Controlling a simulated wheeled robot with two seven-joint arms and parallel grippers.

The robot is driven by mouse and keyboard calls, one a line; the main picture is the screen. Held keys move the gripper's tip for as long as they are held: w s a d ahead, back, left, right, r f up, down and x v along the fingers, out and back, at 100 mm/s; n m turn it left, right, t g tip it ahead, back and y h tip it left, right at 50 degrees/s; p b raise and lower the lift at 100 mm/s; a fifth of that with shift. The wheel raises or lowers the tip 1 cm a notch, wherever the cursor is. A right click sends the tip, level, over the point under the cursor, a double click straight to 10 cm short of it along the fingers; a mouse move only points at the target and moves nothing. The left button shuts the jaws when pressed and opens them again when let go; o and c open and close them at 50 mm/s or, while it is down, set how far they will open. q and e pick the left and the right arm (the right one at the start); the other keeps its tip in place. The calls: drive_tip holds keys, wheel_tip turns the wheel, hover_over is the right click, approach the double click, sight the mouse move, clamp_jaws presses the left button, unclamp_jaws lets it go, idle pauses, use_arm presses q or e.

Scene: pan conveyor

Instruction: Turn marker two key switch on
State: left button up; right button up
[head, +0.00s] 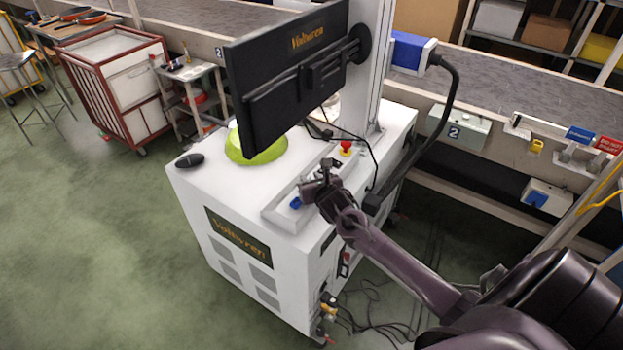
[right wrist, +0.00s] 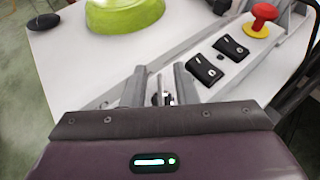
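The white marker machine (head: 200,195) has a raised control strip (head: 275,213) on its top. My right gripper (head: 318,188) is over this strip, pointing down at it. In the right wrist view its two fingers (right wrist: 160,88) stand apart, with a small metallic part (right wrist: 164,97), possibly the key switch, between them. I cannot tell whether the fingers touch it, nor which way a key is turned. Two black rocker switches (right wrist: 206,70) and a red button on a yellow base (right wrist: 264,13) sit farther along the strip. My left gripper is not in view.
A black monitor (head: 290,75) hangs over the machine. A green dome (head: 258,147) and a black mouse (head: 189,160) are on its top. A grey box labelled 2 (head: 470,137) is on the conveyor side. A blue item (head: 295,203) is close to my right gripper.

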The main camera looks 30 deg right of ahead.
drive_tip(key=shift+c, duration=0.3)
clamp_jaws()
drive_tip(key=shift+h, duration=0.3)
drive_tip(key=shift+r+m+g+h+p, duration=0.15)
drive_tip(key=shift+m+g+h+p, duration=0.15)
drive_tip(key=shift+m+h+p, duration=0.55)
drive_tip(key=m+g+h+p, duration=0.1)
drive_tip(key=m+h, duration=0.1)
drive_tip(key=shift+w+a+m, duration=0.1)
drive_tip(key=shift+m, duration=0.25)
drive_tip(key=shift+m+g+h+p, duration=0.55)
drive_tip(key=shift+m+g+h, duration=0.55)
drive_tip(key=shift+h, duration=0.05)
drive_tip(key=shift+m+g+h, duration=0.8)
drive_tip(key=shift+m+g, duration=0.1)
drive_tip(key=shift+m, duration=0.1)
